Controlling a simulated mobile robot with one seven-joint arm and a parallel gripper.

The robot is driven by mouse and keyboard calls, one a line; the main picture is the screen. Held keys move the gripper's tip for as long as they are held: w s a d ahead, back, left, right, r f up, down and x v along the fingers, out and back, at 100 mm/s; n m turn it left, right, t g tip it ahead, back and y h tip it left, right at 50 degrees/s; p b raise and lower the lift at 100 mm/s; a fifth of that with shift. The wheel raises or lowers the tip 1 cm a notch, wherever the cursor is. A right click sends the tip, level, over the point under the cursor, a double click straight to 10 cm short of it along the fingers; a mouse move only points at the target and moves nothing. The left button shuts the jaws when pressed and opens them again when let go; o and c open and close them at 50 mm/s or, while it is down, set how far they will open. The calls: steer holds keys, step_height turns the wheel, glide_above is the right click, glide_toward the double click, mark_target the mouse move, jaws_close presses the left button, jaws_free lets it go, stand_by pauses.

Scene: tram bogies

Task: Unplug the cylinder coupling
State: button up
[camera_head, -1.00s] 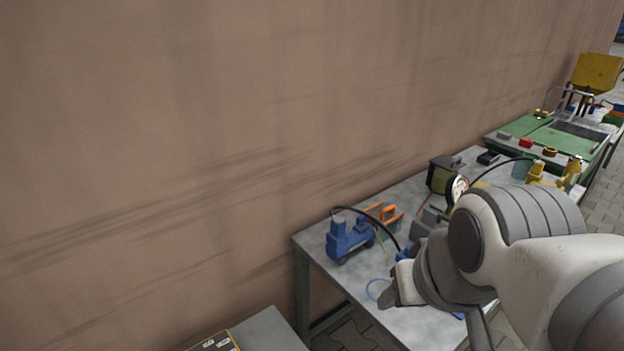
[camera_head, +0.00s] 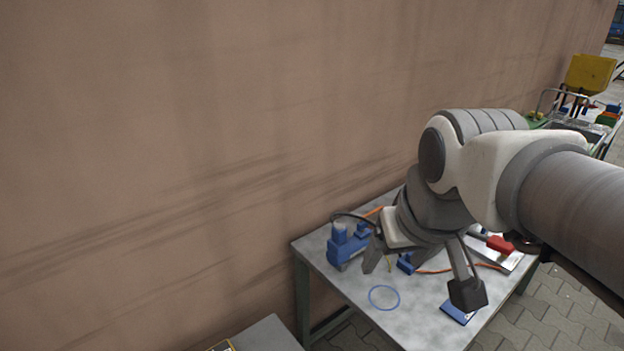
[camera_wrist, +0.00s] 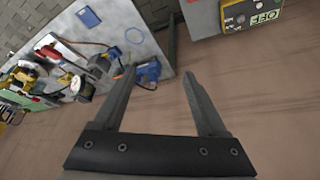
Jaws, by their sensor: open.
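A blue pump-like unit (camera_head: 345,246) stands at the left end of the grey workbench (camera_head: 345,291), with a black hose arching from its top. A small blue part (camera_head: 405,264) lies just right of my gripper. I cannot tell which piece is the cylinder coupling; my arm hides part of the bench. My gripper (camera_wrist: 159,74) is open and empty. In the head view its finger is just right of the blue unit. In the wrist view the blue unit (camera_wrist: 149,72) appears between the fingertips, beside the left one; contact cannot be told.
A blue ring (camera_head: 384,297) and a blue flat item (camera_head: 459,311) lie on the bench's front part. A red item (camera_head: 500,244) and an orange hose (camera_head: 440,270) lie to the right. The brown wall (camera_head: 200,150) runs behind. The front left bench top is mostly clear.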

steer(key=w+r+n+g+p, duration=0.15)
steer(key=w+r, duration=0.25)
steer(key=w, duration=0.8)
steer(key=n+g+p, duration=0.4)
steer(key=n+p, duration=0.1)
glide_above(340, 227)
steer(key=shift+m, duration=0.25)
step_height(340, 227, down, 24)
steer(key=shift+s+f, duration=0.1)
steer(key=shift+f, duration=0.45)
steer(key=shift+b, duration=0.3)
steer(key=shift+f+b, duration=2.6)
steer(key=shift+f, duration=1.95)
